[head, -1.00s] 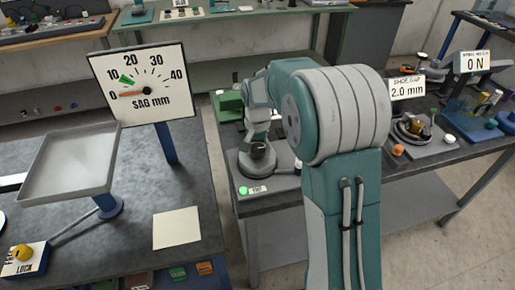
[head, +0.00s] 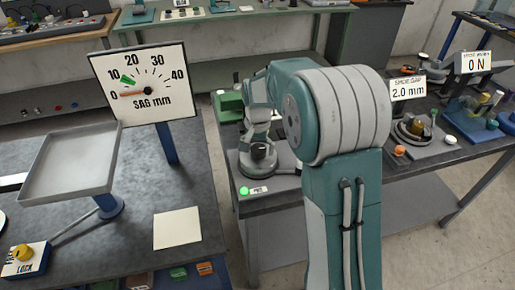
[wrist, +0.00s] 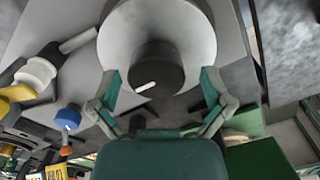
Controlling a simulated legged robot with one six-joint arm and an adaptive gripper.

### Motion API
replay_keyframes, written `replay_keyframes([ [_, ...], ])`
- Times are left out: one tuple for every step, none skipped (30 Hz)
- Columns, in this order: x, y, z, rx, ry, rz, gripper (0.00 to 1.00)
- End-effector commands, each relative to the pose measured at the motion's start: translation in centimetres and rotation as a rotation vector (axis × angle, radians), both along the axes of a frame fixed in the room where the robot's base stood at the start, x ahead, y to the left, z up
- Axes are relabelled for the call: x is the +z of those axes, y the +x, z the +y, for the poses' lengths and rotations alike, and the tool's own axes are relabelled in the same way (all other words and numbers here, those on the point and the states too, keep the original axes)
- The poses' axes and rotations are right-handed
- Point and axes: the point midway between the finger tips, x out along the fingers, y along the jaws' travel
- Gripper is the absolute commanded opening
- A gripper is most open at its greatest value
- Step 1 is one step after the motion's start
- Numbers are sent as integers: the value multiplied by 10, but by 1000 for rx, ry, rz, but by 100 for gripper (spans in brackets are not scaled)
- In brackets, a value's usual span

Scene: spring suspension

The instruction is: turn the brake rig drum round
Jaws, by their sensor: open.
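A round pale grey drum (head: 283,163) with a dark knob (head: 259,152) on top sits on the bench at the middle of the head view. In the wrist view the grey drum (wrist: 190,25) fills the top middle, and the dark knob (wrist: 157,72) with a white mark stands at its near side. My gripper (wrist: 161,88) is open, one teal finger on each side of the knob, with gaps visible. In the head view my gripper is just above the knob, partly hidden by my arm. Whether a finger touches anything cannot be told.
A green light (head: 244,191) with a small label is at the bench's front edge. A shoe gap sign (head: 408,88) reading 2.0 mm stands behind a round rig (head: 412,128) at right. A sag gauge (head: 145,85) and grey tray (head: 70,165) stand on the left table.

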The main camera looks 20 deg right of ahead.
Motion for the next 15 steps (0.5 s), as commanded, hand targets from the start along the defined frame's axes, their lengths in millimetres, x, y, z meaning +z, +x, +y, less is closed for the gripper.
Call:
replay_keyframes([
  [0,0,0,0,0,0,100],
  [0,0,0,0,-1,1,100],
  [0,-1,0,0,0,1,100],
  [0,-1,0,0,0,1,100],
  [0,-1,0,0,0,1,100],
  [1,-1,0,0,0,1,100],
  [2,-1,0,0,-1,1,100],
  [4,0,0,0,-1,1,100],
  [7,0,0,0,-1,1,100],
  [11,0,0,0,-1,-1,100],
  [15,0,0,0,0,-2,100],
  [22,0,0,0,0,-2,100],
  [28,0,0,0,-1,-3,100],
  [35,0,0,0,-1,-3,100],
  [43,1,0,0,-1,-4,100],
])
